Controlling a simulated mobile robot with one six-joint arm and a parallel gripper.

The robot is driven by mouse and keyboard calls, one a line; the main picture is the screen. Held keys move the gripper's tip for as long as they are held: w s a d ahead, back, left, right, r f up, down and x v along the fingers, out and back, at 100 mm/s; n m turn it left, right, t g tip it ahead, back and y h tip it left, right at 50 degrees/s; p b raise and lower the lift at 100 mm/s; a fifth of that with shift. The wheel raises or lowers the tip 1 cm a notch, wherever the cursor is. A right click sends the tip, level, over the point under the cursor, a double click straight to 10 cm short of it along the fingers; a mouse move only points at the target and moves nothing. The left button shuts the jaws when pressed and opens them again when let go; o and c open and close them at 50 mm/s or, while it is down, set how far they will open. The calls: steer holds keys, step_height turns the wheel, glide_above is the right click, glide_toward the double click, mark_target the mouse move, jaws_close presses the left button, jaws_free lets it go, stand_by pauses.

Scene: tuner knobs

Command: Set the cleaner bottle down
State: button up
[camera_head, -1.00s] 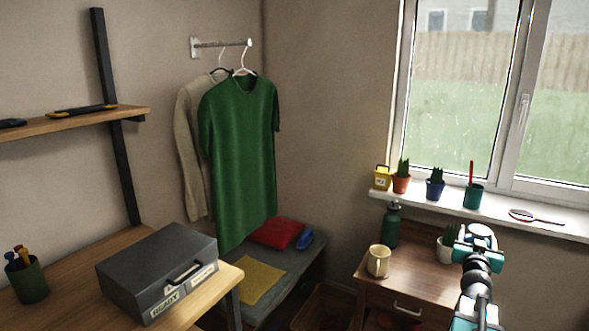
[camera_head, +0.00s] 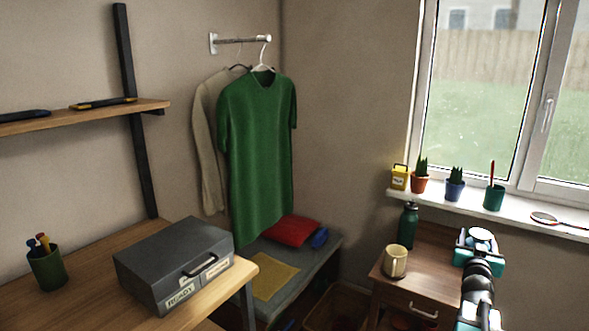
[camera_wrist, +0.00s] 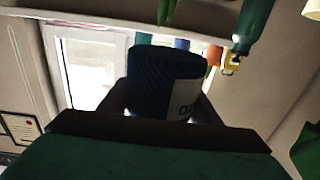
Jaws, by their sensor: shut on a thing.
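My gripper (camera_wrist: 160,116) shows in the wrist view, with its dark fingers on either side of a dark blue, ribbed, round thing with a white label, which I take to be the cleaner bottle (camera_wrist: 158,78). The gripper is shut on it. Only part of the label's lettering shows, and the rest of the bottle is hidden. In the head view my arm rises at the lower right, in front of the wooden side table (camera_head: 440,248). The fingers and the held bottle cannot be made out there.
A green flask (camera_head: 408,226) and cream mug (camera_head: 395,261) stand on the side table. The windowsill (camera_head: 520,213) holds a yellow box (camera_head: 399,177), potted plants and a green cup (camera_head: 494,197). A grey case (camera_head: 175,262) and pen cup (camera_head: 47,268) occupy the left desk, whose front is bare.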

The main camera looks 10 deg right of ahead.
steer(key=w+a+f+n+t+y+b, duration=0.1)
steer(key=w+a+f+n+y+b, duration=0.2)
steer(key=a, duration=0.8)
steer(key=w+a+f+n+t+y+b, duration=0.15)
steer(key=w+a+f+n+y, duration=0.3)
steer(key=a, duration=0.55)
steer(key=w+a+f+n+t+y+b, duration=0.2)
steer(key=w+a+f+y, duration=0.3)
steer(key=a, duration=0.6)
steer(key=s+a+r+n+g+y, duration=0.1)
steer(key=s+a+n+g+y, duration=0.3)
steer(key=a+y, duration=0.3)
steer(key=s+a+r+n+g+y, duration=0.1)
steer(key=s+a+n+g+y, duration=0.2)
steer(key=a, duration=1.2)
steer(key=s+n+y, duration=0.2)
steer(key=s+y, duration=0.1)
steer(key=y, duration=0.1)
steer(key=shift+s+g+b, duration=0.2)
steer(key=shift+g+b, duration=0.1)
steer(key=shift+g, duration=0.05)
steer(key=shift+d+n, duration=0.15)
steer(key=shift+n, duration=0.1)
